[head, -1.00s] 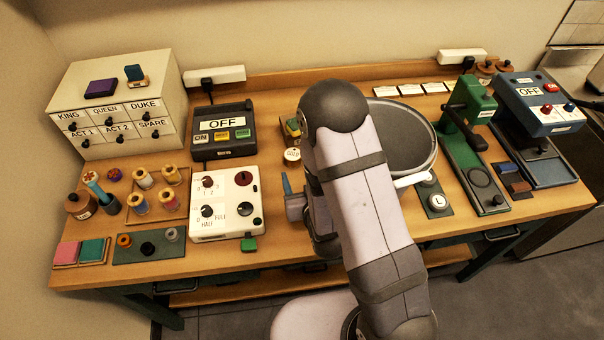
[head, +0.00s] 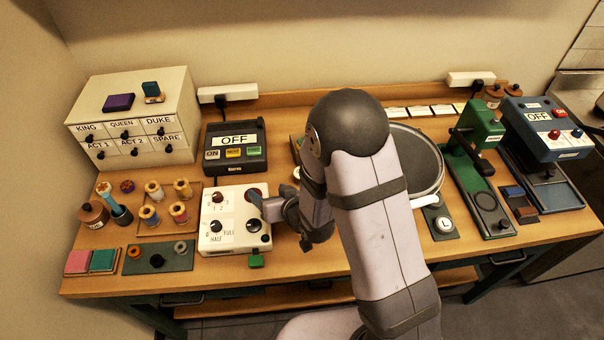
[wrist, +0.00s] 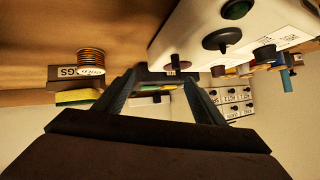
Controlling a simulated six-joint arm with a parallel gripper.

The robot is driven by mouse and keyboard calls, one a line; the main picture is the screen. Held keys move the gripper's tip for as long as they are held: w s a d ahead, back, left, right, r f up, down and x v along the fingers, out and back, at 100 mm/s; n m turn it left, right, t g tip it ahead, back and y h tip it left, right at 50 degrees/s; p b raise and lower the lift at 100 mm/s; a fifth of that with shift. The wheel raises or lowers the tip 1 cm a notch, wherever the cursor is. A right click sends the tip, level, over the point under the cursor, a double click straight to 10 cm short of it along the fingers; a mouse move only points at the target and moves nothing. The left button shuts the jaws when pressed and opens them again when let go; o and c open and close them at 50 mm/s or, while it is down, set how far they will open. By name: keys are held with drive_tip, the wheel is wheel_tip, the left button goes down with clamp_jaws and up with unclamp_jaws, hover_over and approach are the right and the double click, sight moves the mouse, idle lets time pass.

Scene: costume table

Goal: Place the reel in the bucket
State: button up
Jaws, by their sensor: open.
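A copper-striped reel with a label (wrist: 91,62) shows at the left of the wrist view, beside my gripper and apart from it. In the head view my arm hides most of that area. Several thread spools (head: 152,215) stand on a wooden tray at the left of the table.
The white knob box (head: 211,243) stands close to my gripper. Behind it is a dark OFF console (head: 214,162), with a labelled drawer cabinet (head: 88,154) at the back left. A large round grey pan (head: 422,165) lies right of my arm. A green press (head: 474,180) stands further right.

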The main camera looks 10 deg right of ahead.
drive_tip(key=a+g, duration=0.1)
drive_tip(key=w+a+r+g, duration=0.1)
drive_tip(key=shift+w+a+r+n, duration=0.15)
drive_tip(key=shift+w+a+n, duration=0.1)
drive_tip(key=shift+a+n, duration=0.05)
drive_tip(key=shift+w+d+r+g+h, duration=0.45)
drive_tip(key=shift+w+r+g+h, duration=0.15)
drive_tip(key=shift+w+r+h, duration=0.1)
drive_tip(key=w+d+f+m+g+h+b, duration=0.1)
drive_tip(key=w+d+m+h+b, duration=0.3)
drive_tip(key=d, duration=0.7)
drive_tip(key=shift+w+f+m+g+h+b, duration=0.15)
drive_tip(key=shift+f+m+g+h+b, duration=0.15)
drive_tip(key=shift+m+g+b, duration=0.55)
drive_tip(key=shift+f, duration=0.1)
drive_tip(key=shift+p+x, duration=0.3)
drive_tip(key=shift+x, duration=0.65)
drive_tip(key=shift+w, duration=0.1)
drive_tip(key=shift+p+x, duration=1.35)
drive_tip(key=shift+x, duration=1.2)
drive_tip(key=shift+a, duration=0.1)
